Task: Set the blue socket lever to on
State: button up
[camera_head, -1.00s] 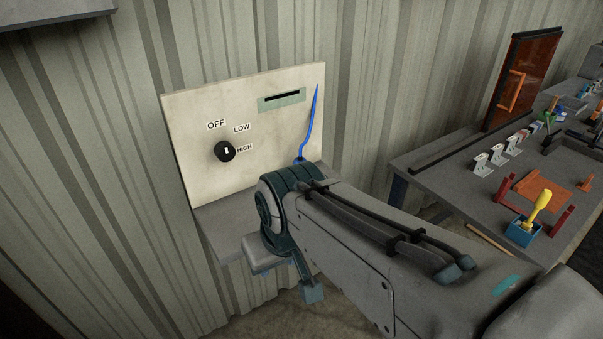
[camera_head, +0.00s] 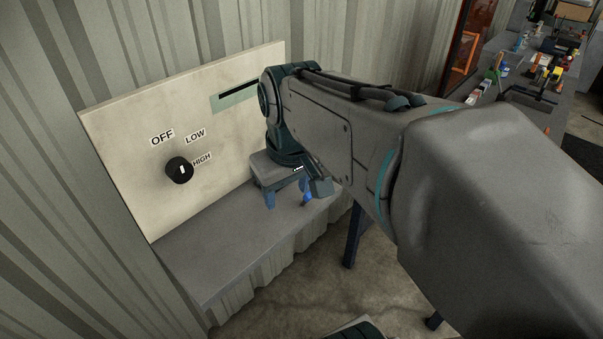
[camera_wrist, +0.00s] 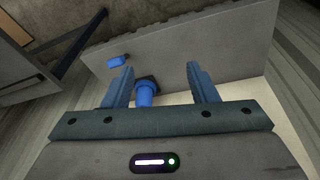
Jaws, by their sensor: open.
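In the wrist view, a blue cylinder with a dark collar (camera_wrist: 146,92) shows between the fingers of my gripper (camera_wrist: 158,70). It seems to be part of the blue socket, but I cannot tell which part is the lever. A small blue block (camera_wrist: 117,61) lies on the grey shelf beyond the left finger. My gripper is open. In the head view, my gripper (camera_head: 287,201) points down over the shelf, and a bit of blue (camera_head: 307,199) shows beside its right finger. My arm hides the panel's right part. I cannot tell whether the fingers touch anything.
A pale panel (camera_head: 120,140) stands behind the grey shelf (camera_head: 215,260) and carries a black knob (camera_head: 179,171) beside OFF, LOW and HIGH labels, and a slotted green plate (camera_head: 233,98). The shelf's left part is clear. A cluttered workbench (camera_head: 530,110) stands at the back right.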

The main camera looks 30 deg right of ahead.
jog(key=w+d+r+n+g+b, duration=0.3)
jog(key=w+d, duration=0.5)
jog(key=d, duration=0.1)
notch_tip(320, 180, down, 13)
jog(key=shift+f, duration=0.15)
